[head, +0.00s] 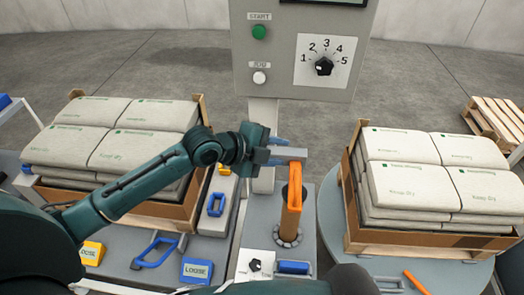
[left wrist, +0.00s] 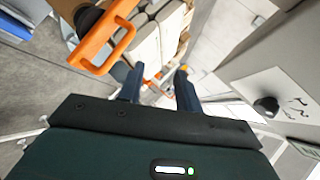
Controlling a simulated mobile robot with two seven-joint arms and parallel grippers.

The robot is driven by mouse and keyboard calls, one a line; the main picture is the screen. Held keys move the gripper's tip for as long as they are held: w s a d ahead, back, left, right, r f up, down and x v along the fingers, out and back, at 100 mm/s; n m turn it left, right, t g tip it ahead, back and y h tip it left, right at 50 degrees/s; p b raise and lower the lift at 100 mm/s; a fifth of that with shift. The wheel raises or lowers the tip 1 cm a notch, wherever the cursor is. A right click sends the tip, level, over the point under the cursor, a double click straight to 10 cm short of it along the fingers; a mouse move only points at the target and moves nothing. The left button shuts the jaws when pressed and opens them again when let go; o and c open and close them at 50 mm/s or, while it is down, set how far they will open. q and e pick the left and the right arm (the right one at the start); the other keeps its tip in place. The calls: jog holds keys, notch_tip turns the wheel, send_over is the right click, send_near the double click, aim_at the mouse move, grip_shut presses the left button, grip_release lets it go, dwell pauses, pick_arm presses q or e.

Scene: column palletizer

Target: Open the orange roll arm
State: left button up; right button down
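In the left wrist view an orange loop-shaped handle (left wrist: 122,38) shows at the upper left, beside the fingers. My right gripper is not in view.
A control panel (head: 280,75) with buttons and a numbered knob (head: 324,66) stands behind. Sack-loaded pallets stand left (head: 132,136) and right (head: 432,165). A small knob (head: 255,265) and blue handle (head: 294,267) are on the pedestal front. Blue (head: 197,270) and yellow (head: 92,253) blocks sit left.

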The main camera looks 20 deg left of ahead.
pick_arm(q)
jog(key=v, duration=0.5)
dwell(0.4)
